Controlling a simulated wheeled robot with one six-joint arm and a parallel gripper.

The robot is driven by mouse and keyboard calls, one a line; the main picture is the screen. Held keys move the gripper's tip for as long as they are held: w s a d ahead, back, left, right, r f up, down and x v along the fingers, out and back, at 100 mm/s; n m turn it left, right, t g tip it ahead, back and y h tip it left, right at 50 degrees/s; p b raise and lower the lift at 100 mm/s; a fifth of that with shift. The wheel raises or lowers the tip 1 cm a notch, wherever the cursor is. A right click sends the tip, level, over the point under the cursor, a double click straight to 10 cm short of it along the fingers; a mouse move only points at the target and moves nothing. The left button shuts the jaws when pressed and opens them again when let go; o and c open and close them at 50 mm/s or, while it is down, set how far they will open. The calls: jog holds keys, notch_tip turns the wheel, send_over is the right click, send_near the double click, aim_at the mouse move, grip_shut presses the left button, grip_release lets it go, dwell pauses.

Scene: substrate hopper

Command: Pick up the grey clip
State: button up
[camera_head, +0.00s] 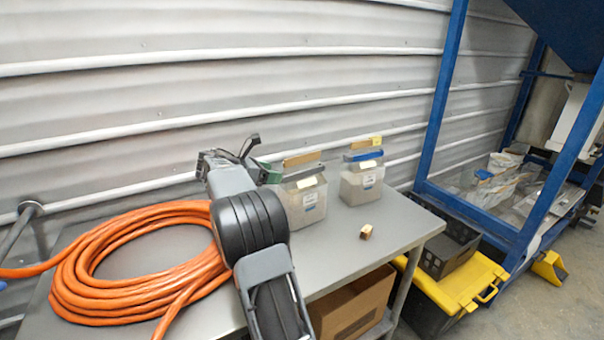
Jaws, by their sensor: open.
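I cannot clearly make out the grey clip. My gripper (230,155) is open over the back of the grey table (345,240), left of the left tub. Nothing shows between its fingers. My arm hides part of the table behind it. A green piece (268,173) shows between my gripper and the left tub.
A coiled orange hose (75,270) covers the table's left side. A small wooden block (366,231) lies in front of the right tub. The ribbed wall (250,75) stands close behind. Right of the table are a black crate (450,240), a yellow-lidded box (470,285) and a blue frame (437,100).

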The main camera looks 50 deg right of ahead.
jog(key=shift+x, duration=2.8)
jog(key=shift+r, duration=0.1)
jog(key=c, duration=1)
notch_tip(320, 180, up, 10)
jog(key=shift+p, duration=0.75)
notch_tip(320, 180, up, 7)
jog(key=p, duration=0.9)
send_over(285, 174)
jog(key=shift+w+d, duration=0.15)
jog(key=shift+w, duration=0.1)
jog(key=shift+w, duration=0.1)
